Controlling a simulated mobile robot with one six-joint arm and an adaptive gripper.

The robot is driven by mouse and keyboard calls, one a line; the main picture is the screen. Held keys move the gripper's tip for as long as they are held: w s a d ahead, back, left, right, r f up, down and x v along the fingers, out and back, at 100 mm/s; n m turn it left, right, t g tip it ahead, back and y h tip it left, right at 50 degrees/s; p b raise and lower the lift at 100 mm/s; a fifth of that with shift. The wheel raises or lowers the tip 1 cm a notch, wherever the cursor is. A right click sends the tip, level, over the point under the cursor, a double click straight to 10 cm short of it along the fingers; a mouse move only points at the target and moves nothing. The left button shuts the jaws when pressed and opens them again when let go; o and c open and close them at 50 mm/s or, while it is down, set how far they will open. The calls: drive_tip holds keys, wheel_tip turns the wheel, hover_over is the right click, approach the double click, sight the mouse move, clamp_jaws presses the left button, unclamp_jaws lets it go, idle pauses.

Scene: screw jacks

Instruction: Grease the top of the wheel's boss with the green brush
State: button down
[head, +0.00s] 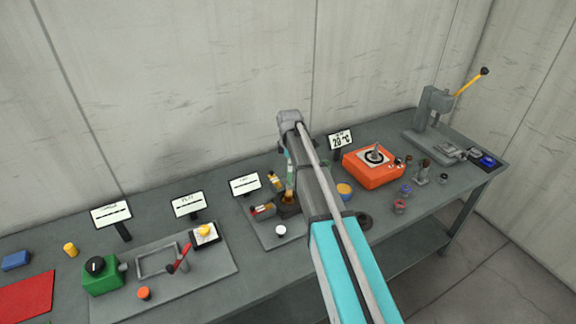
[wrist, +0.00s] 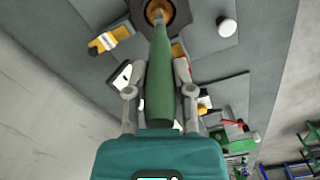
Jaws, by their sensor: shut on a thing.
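My gripper (wrist: 160,75) is shut on the green brush (wrist: 160,85), whose handle runs between the fingers. Its far end reaches a round orange-brown piece (wrist: 157,10) set in a dark block (wrist: 181,12). Whether the tip touches it or is just above I cannot tell. In the head view the green brush (head: 290,168) stands roughly upright over the dark block (head: 288,210), partly hidden by my arm. A dark ring (head: 364,221), possibly the wheel, lies right of my arm. I cannot tell for sure which part is the wheel's boss.
A yellow bottle (head: 275,181), a red container (head: 262,211) and a white knob (head: 280,230) crowd the block. A yellow-topped tin (head: 344,190) and an orange device (head: 374,170) stand to the right. A green box (head: 101,275) and fixture plate (head: 205,275) are left.

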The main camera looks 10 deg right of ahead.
drive_tip(key=shift+w+d, duration=0.2)
drive_tip(key=shift+d, duration=0.3)
drive_tip(key=shift+w+d, duration=0.15)
drive_tip(key=shift+d, duration=0.35)
drive_tip(key=shift+r, duration=0.1)
wheel_tip(320, 180, up, 6)
drive_tip(key=p, duration=0.6)
drive_tip(key=shift+r+p, duration=1.5)
drive_tip(key=shift+p, duration=0.1)
drive_tip(key=shift+f, duration=0.15)
